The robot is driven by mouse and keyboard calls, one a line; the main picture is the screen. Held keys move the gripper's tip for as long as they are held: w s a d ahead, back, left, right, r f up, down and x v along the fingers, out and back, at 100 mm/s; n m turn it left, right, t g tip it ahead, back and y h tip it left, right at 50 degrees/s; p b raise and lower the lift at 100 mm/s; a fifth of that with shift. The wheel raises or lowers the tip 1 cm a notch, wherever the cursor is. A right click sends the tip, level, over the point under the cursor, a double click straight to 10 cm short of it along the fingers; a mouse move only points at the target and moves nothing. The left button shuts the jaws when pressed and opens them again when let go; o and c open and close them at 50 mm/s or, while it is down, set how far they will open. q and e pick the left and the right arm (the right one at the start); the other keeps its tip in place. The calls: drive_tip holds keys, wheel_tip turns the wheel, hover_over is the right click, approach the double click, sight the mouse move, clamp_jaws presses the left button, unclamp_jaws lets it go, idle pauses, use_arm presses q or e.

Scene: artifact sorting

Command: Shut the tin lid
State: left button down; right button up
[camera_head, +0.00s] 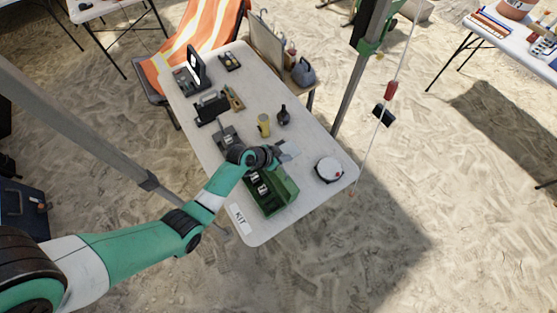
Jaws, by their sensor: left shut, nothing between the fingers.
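A green box (284,199), which looks like the tin, stands at the near end of the white table. Small dark and pale items show inside it, so it is open at the top. I cannot clearly make out its lid. My left arm reaches in from the lower left, and its wrist covers the far-left part of the box. My left gripper (289,151) is shut and empty just beyond the far end of the box. Whether it touches the box or lid is hard to tell. My right gripper is not in view.
A round white-topped container (328,170) sits to the right on the table (300,212). A yellow cylinder (264,125) and dark bottle (284,115) stand farther back. An opened dark case (196,70) is at the far end. A KIT label (239,218) lies near the front-left edge.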

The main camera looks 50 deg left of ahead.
sight(280, 174)
use_arm(q)
drive_tip(key=shift+s+f+p, duration=0.7)
drive_tip(key=shift+f, duration=0.3)
drive_tip(key=shift+s+a+f, duration=0.1)
drive_tip(key=shift+s, duration=0.2)
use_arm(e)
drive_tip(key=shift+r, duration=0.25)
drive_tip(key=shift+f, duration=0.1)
